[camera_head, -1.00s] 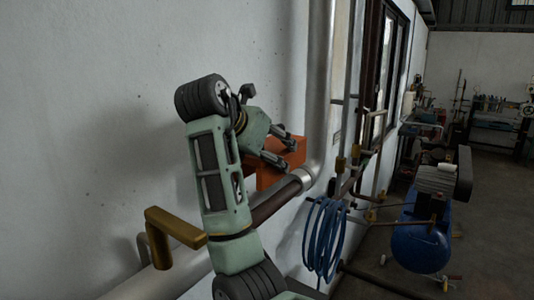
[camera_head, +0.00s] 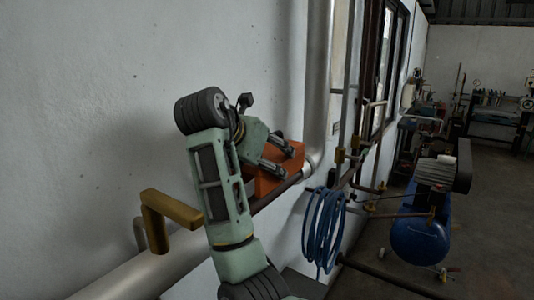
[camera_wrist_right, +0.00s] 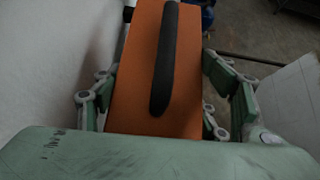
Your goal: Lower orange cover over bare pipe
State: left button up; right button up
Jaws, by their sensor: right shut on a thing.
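The orange cover (camera_head: 264,184) is a block-like shell held just above and against the wall side of the bare pipe. My right gripper (camera_head: 280,158) is shut on it. In the right wrist view, the cover (camera_wrist_right: 135,75) sits between the fingers (camera_wrist_right: 160,100), with a dark grip strip (camera_wrist_right: 165,60) along its top. The bare pipe (camera_head: 275,196) is a dark brown section, partly hidden by my forearm and the cover. I cannot tell whether the cover touches it. My left gripper is not in view.
A pale, thicker pipe (camera_head: 150,275) runs at lower left, beside a brass-coloured angled handle (camera_head: 165,210). A silver collar (camera_head: 309,168) ends the dark section. A blue hose coil (camera_head: 325,230) hangs close on the right. A blue compressor (camera_head: 420,235) stands beyond. The white wall (camera_head: 90,120) is close on the left.

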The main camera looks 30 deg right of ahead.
jog(key=shift+f, duration=0.35)
dwell(0.5)
jog(key=shift+p, duration=0.5)
jog(key=shift+r, duration=0.1)
dwell(0.4)
jog(key=shift+p, duration=0.55)
dwell(0.5)
jog(key=shift+f, duration=3.4)
